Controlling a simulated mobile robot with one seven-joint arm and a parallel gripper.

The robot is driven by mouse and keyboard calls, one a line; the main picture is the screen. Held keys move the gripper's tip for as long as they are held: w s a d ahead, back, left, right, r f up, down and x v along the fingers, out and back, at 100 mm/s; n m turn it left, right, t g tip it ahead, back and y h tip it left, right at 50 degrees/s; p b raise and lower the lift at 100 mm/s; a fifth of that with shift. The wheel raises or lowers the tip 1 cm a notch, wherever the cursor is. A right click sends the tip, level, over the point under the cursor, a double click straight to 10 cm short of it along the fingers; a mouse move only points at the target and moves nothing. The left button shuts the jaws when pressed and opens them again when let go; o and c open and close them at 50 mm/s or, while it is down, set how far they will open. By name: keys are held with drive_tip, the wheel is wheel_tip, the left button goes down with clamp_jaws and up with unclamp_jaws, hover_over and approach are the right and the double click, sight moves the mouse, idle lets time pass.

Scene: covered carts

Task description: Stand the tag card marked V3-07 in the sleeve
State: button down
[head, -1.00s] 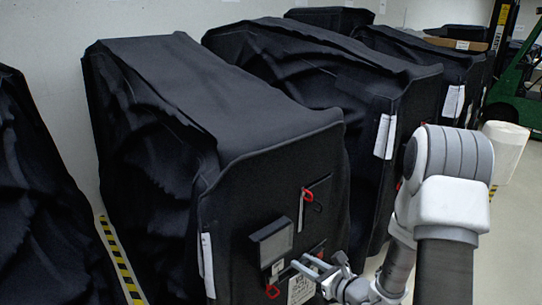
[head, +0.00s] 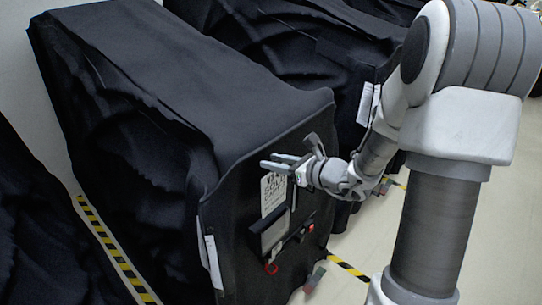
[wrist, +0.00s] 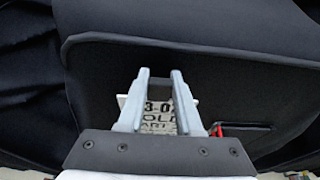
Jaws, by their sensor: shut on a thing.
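The tag card (head: 273,192) is white with black print and shows on the front of the nearest covered cart (head: 240,215). In the wrist view the card (wrist: 158,112) lies between my fingers, with "3-0" readable and the rest partly hidden. My gripper (head: 277,163) is shut on the card near its upper edge and holds it roughly upright. The sleeve (head: 272,237), a grey framed pocket on the cart's front, is just below the card. Whether the card's lower edge is inside the sleeve or in front of it, I cannot tell.
White papers (head: 212,262) hang at the cart's left corner. A second covered cart (head: 300,50) stands close behind. Open floor lies at right.

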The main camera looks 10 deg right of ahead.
drive_tip(key=b, duration=0.3)
hover_over(275, 202)
drive_tip(key=shift+f, duration=2.35)
wheel_tip(275, 202, down, 8)
drive_tip(key=b, duration=0.7)
drive_tip(key=shift+r+b, duration=0.1)
drive_tip(key=shift+b, duration=0.3)
drive_tip(key=shift+f+b, duration=1.1)
drive_tip(key=c, duration=0.5)
unclamp_jaws()
